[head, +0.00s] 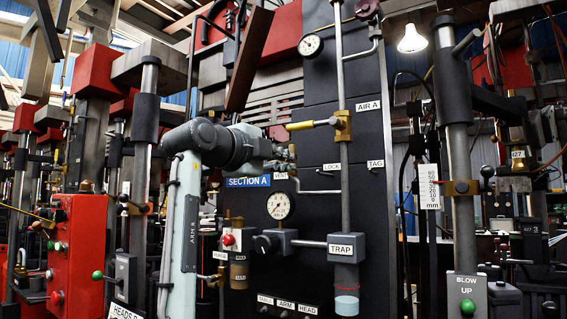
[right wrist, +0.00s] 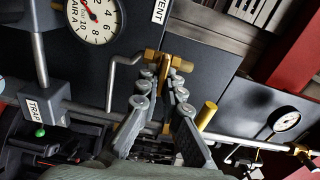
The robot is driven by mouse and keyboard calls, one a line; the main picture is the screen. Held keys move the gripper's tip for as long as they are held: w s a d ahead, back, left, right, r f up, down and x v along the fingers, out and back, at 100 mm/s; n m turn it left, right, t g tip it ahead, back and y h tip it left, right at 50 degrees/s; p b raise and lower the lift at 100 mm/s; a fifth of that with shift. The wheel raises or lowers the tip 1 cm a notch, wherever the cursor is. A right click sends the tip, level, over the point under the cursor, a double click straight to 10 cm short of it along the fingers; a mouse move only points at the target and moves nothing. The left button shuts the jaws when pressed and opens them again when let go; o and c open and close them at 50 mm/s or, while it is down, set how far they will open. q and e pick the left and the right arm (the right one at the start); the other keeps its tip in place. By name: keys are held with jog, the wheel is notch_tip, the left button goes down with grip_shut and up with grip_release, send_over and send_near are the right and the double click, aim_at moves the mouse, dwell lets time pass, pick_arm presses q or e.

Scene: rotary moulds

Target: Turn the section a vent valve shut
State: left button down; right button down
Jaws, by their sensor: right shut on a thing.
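The section A vent valve is a small brass fitting (right wrist: 154,59) on the dark panel, beside the VENT label (right wrist: 158,12) in the right wrist view. A thin bent grey pipe (right wrist: 112,84) runs to it. My right gripper (right wrist: 164,88) is shut on the valve's brass handle, with a finger on each side. The fingers hide part of the handle, so its exact angle is unclear. In the head view my right gripper (head: 283,158) is at the panel just above the SECTION A sign (head: 248,182) and hides most of the valve. My left gripper is not in view.
The AIR A valve's yellow handle (head: 308,125) sits close above my right gripper. A pressure gauge (head: 279,206) and the TRAP block (head: 340,247) are below. A vertical grey pipe (head: 352,190) stands to the right. A red control box (head: 77,245) is at left.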

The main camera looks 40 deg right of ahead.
jog(key=shift+f+m, duration=0.15)
jog(key=shift+m, duration=0.75)
jog(key=c, duration=1.7)
grip_release()
jog(key=v, duration=1.2)
